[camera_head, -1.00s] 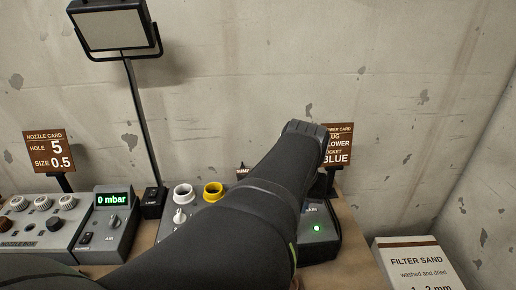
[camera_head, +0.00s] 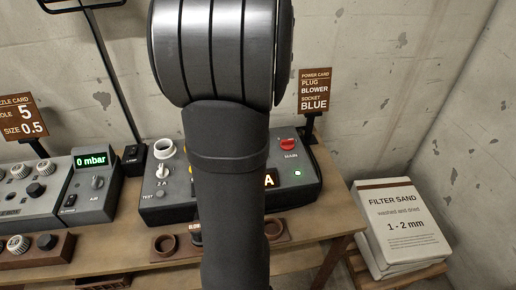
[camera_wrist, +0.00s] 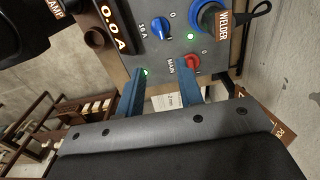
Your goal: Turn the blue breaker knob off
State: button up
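The blue breaker knob (camera_wrist: 160,28) shows in the wrist view on the grey power panel (camera_wrist: 168,52), beside the marks "16 A" and "0". In the head view it is hidden behind my arm. A green light (camera_wrist: 190,37) is lit near it. The red MAIN knob (camera_wrist: 193,60) sits closer to my gripper, near the right fingertip; it also shows in the head view (camera_head: 288,144). My gripper (camera_wrist: 160,72) is open, with two blue fingers apart and nothing held between them. The blue knob lies beyond the fingertips, apart from them.
A blue socket (camera_wrist: 208,17) with the WELDER plug is beside the blue knob. The power card (camera_head: 315,92) stands behind the panel. Filter sand bags (camera_head: 400,225) lie at right. The air unit (camera_head: 90,195) and a white knob (camera_head: 162,172) are left of my arm.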

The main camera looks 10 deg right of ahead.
notch_tip(320, 180, down, 17)
dwell(0.4)
grip_shut()
